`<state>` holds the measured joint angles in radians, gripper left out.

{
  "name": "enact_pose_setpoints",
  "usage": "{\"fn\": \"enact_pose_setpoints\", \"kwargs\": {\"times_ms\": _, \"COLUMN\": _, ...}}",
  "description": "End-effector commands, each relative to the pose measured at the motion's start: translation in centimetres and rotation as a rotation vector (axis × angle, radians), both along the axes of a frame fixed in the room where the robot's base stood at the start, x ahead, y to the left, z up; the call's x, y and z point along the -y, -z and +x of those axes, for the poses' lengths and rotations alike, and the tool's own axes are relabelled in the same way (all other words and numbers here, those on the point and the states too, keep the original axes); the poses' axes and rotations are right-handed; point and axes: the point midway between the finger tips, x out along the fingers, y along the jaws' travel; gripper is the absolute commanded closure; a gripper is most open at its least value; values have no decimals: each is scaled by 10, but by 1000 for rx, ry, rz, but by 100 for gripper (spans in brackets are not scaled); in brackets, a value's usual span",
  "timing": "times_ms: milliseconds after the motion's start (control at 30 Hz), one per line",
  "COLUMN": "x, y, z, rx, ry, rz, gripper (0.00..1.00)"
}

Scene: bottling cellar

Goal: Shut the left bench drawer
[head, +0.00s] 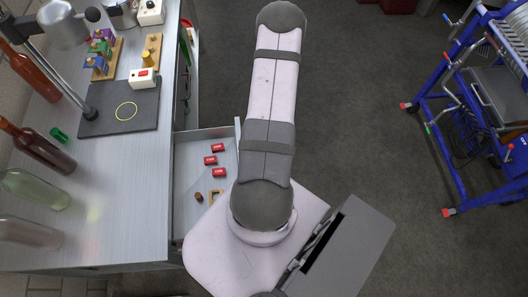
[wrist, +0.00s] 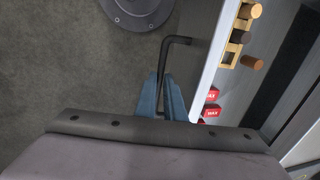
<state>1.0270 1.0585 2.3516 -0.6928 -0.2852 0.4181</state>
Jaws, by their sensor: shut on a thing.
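The bench drawer (head: 186,160) on the near side stands open, pulled out from the bench (head: 110,200) towards my arm. It holds several small red boxes, a brown cork and a wooden piece. In the wrist view its pale front panel (wrist: 208,62) stands upright, with a dark bent bar handle (wrist: 178,40) on its outer side. My gripper (wrist: 162,82) has blue fingers shut around the handle bar. In the head view my own arm hides the gripper and handle.
Bottles, a lamp and a dark mat (head: 120,115) with a yellow ring are on the bench top. A narrow opening with green items (head: 184,60) shows farther along the bench. A blue trolley (head: 460,150) stands at the right; the floor between is clear.

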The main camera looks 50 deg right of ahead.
Motion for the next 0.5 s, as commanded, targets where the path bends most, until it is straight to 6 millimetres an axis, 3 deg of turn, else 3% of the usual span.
{"fn": "enact_pose_setpoints", "kwargs": {"times_ms": 500, "x": -88, "y": -3, "z": 86, "rx": 1, "ry": -14, "rz": 0, "gripper": 100}}
